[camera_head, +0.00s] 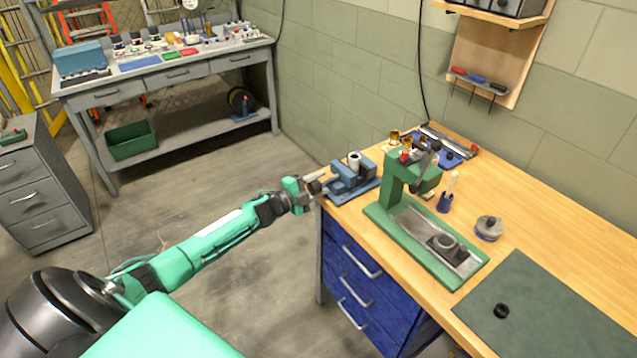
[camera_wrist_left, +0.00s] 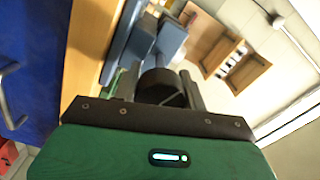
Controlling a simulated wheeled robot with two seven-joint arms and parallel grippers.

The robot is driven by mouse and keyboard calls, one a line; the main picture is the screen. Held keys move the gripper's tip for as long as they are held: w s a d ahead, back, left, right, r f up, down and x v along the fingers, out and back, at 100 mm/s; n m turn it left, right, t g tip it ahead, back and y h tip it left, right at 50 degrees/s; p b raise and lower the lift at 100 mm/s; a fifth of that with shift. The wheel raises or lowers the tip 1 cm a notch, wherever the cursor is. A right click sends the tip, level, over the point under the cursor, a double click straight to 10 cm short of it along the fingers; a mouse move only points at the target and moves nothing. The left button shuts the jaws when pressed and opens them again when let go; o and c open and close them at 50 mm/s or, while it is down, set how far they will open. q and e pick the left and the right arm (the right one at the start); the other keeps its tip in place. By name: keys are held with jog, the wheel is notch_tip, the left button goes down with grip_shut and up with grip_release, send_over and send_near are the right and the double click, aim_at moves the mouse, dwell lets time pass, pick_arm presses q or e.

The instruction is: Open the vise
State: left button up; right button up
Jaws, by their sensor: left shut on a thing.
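The blue vise (camera_head: 352,180) sits at the near left corner of the wooden workbench, with a pale cylinder (camera_head: 354,160) upright in it. My left gripper (camera_head: 318,184) is at the vise's left end, just off the bench edge, shut on what seems to be the vise handle. In the left wrist view the blue vise (camera_wrist_left: 145,45) shows beyond the fingers, and a dark round part (camera_wrist_left: 160,88) lies between them. The handle itself is mostly hidden by the gripper. I cannot tell how wide the vise jaws stand apart. My right gripper is not in view.
A green press (camera_head: 415,210) stands right of the vise. A blue holder (camera_head: 445,202), a round metal part (camera_head: 489,228) and a dark green mat (camera_head: 540,310) lie further right. Blue drawers (camera_head: 362,280) are below the bench. The floor left of it is clear.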

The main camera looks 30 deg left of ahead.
pick_arm(q)
jog(key=n+p, duration=0.1)
jog(key=n, duration=0.2)
jog(key=shift+n, duration=0.4)
jog(key=n, duration=0.3)
jog(key=shift+p, duration=0.3)
jog(key=n, duration=0.5)
jog(key=shift+f, duration=0.1)
jog(key=shift+n+p, duration=0.3)
jog(key=shift+n, duration=0.6)
jog(key=o, duration=1)
jog(key=shift+c, duration=0.2)
jog(key=shift+s, duration=0.15)
